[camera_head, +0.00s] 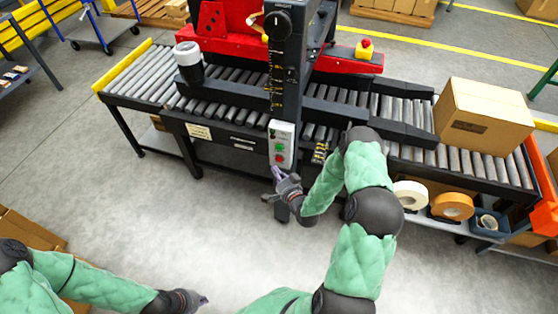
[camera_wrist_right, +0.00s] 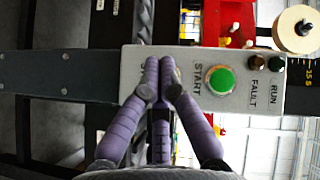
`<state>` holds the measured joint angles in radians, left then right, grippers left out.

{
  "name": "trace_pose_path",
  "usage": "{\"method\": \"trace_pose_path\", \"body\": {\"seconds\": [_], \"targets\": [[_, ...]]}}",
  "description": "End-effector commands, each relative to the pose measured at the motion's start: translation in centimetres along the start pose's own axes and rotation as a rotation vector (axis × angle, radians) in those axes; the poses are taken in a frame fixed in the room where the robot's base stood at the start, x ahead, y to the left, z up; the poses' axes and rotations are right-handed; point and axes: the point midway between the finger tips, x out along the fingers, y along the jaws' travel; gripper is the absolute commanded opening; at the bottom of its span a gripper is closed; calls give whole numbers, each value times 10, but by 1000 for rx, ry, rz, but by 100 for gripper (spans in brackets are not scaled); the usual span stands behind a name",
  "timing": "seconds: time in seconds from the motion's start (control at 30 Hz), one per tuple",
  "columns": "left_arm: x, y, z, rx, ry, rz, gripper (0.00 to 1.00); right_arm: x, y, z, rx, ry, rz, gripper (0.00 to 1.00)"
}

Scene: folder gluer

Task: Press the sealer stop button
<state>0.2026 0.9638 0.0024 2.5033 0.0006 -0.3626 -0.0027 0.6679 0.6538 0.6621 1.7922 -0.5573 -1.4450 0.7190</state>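The sealer's grey control box (camera_head: 281,143) is on the machine's front post, above the conveyor's near edge. In the right wrist view the control box (camera_wrist_right: 245,90) shows a green START button (camera_wrist_right: 220,79) and two small lamps marked RUN and FAULT. My right gripper (camera_head: 277,172) is at the lower end of the box. In the wrist view its purple fingers (camera_wrist_right: 159,66) are closed together, empty, beside START, over a partly covered label. No stop button shows there; the fingers cover that part. I cannot tell whether they touch the panel. My left gripper (camera_head: 199,300) is low, away from the machine.
A roller conveyor (camera_head: 128,80) runs through the sealer. A cardboard box (camera_head: 483,118) stands on its right part. Tape rolls (camera_head: 452,206) lie on a shelf below. A red button on a yellow base (camera_head: 365,48) is on the red frame behind.

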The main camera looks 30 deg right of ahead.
Motion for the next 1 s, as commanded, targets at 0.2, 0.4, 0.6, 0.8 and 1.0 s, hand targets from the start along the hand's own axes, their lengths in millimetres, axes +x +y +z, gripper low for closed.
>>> {"method": "trace_pose_path", "body": {"seconds": [0.2, 0.4, 0.6, 0.8, 1.0], "targets": [[-2, 1, 0, 0, 0, 0, 0, -13, -6, 12, 1, 0, 0, 0], [-3, 1, 0, 0, 0, 0, 0, -25, -10, 24, 0, -1, -1, 0], [-3, 1, 0, 0, 0, 0, 0, -30, -12, 29, 0, 0, -1, 0], [-3, 1, 0, 0, 0, 0, 0, -30, -12, 29, -1, 0, -1, 0], [-3, 1, 0, 0, 0, 0, 0, -30, -12, 28, -1, 0, -1, 0]]}}
